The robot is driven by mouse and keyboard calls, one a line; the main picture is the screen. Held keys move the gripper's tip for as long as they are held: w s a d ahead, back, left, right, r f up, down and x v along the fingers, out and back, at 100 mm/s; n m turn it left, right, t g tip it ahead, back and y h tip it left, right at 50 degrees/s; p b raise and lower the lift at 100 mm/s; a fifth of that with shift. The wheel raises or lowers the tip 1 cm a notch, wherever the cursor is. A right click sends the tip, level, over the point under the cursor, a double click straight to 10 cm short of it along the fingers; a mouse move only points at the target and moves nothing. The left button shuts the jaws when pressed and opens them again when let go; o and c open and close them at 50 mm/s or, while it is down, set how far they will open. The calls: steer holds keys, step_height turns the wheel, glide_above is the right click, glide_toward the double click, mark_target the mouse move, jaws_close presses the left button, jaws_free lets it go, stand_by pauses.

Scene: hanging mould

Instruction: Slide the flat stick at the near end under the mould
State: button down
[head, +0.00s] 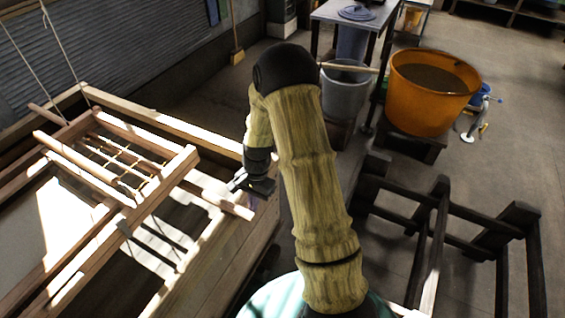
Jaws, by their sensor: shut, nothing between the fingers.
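The mould (122,224) is a wooden frame hung from cords over a wooden vat at the left. A pale flat wooden stick (232,207) juts out from the mould's right side, with its free end over the vat's edge. I cannot tell whether this is the stick at the near end, or whether it touches the mould's underside. My gripper (236,186) is shut and empty, just above and beside this stick's outer part. The gap between gripper and stick is too small to judge.
Cords (62,45) run up from the frame. The vat's broad wooden rim (232,250) lies below my gripper. An orange tub (427,100) and a grey bucket (345,97) stand behind my arm. A dark wooden rack (440,215) stands at the right.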

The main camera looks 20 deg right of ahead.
steer(key=shift+s+a, duration=0.15)
steer(key=w+d+r, duration=0.4)
steer(key=d+r, duration=0.1)
steer(key=r, duration=0.4)
steer(key=shift+w+r+b, duration=0.15)
steer(key=shift+r+b, duration=0.2)
steer(key=shift+b, duration=0.05)
steer(key=shift+d, duration=0.15)
steer(key=s+a+r+n+t+h, duration=0.1)
steer(key=s+r+n, duration=0.3)
steer(key=s, duration=0.4)
steer(key=s+a+r+n+t+h, duration=0.1)
steer(key=s+a+r+n+t, duration=0.2)
steer(key=s+n, duration=0.3)
steer(key=shift+s+a+r, duration=0.25)
steer(key=shift+s+r, duration=0.25)
steer(key=shift+s, duration=0.55)
